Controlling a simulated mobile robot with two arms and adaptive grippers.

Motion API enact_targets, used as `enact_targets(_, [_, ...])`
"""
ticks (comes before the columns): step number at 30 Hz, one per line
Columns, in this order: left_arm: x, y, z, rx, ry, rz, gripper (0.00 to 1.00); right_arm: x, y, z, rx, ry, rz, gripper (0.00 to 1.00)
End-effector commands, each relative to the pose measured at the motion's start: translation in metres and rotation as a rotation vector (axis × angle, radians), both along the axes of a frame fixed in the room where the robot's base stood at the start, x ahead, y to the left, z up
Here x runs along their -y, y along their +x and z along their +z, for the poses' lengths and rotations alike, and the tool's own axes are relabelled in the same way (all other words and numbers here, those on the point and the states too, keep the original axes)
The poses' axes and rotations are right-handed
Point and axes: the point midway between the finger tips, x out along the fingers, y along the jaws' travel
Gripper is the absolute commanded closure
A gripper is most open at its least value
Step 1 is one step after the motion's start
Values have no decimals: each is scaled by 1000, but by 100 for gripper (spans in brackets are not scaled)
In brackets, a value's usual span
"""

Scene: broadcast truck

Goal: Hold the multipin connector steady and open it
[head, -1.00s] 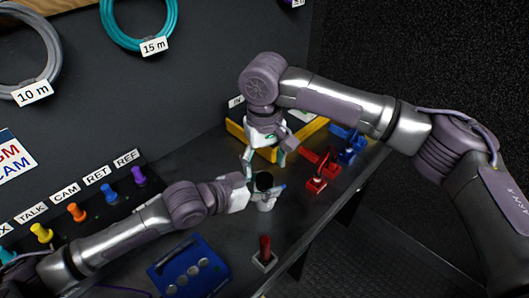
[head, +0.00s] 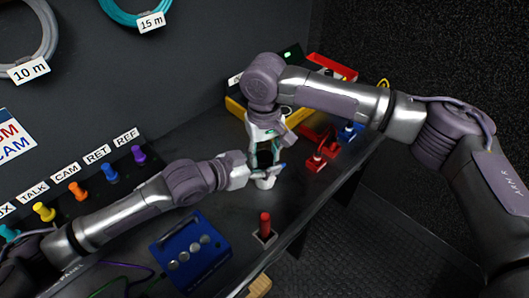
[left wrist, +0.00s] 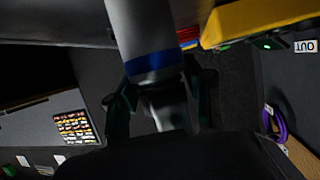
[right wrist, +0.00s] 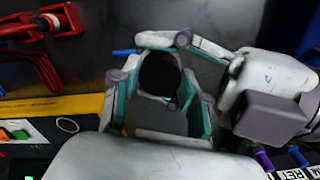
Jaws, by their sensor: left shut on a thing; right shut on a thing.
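The multipin connector (head: 265,182) stands on the bench as a short pale cylinder with a dark round top. My left gripper (head: 262,174) reaches in from the left and is shut on its body. In the left wrist view a silver cylinder with a blue band (left wrist: 150,62) lies between the left fingers. My right gripper (head: 266,152) comes down from above and is shut on the connector's upper part. In the right wrist view the dark round top (right wrist: 160,74) sits between its teal-padded fingers. The fingers hide much of the connector.
A yellow-edged box (head: 236,107) stands behind my right gripper. Red parts (head: 317,160) and blue parts (head: 348,131) lie to its right. A blue box (head: 188,250) and a red lever (head: 265,224) are nearer the front. Coloured plugs (head: 81,190) line the left.

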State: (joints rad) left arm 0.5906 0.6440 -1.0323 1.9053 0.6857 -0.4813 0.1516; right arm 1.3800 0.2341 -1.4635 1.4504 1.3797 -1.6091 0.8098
Motion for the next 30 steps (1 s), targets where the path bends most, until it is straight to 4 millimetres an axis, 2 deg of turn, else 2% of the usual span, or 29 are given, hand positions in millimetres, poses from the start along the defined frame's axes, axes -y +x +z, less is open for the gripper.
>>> enact_targets(1, [0, 0, 0, -1, 1, 0, 100, 0, 0, 0, 0, -1, -1, 91])
enact_targets(3, [0, 0, 0, -1, 1, 0, 100, 0, 0, 0, 0, -1, 0, 97])
enact_targets(6, [0, 0, 0, -1, 1, 0, 100, 0, 0, 0, 0, 0, 53, 97])
enact_targets(12, [0, 0, 0, -1, 1, 0, 100, 0, 0, 0, -1, 1, 388, 97])
enact_targets(16, [0, 0, 0, -1, 1, 0, 100, 0, 0, 0, 0, 0, 545, 97])
enact_targets(26, [0, 0, 0, -1, 1, 0, 100, 1, 1, 1, 1, -1, 585, 97])
enact_targets(27, [0, 0, 0, -1, 1, 0, 100, 1, 1, 1, 1, -1, 585, 51])
enact_targets(30, [0, 0, 0, -1, 1, 0, 100, 1, 1, 1, 1, -1, 584, 34])
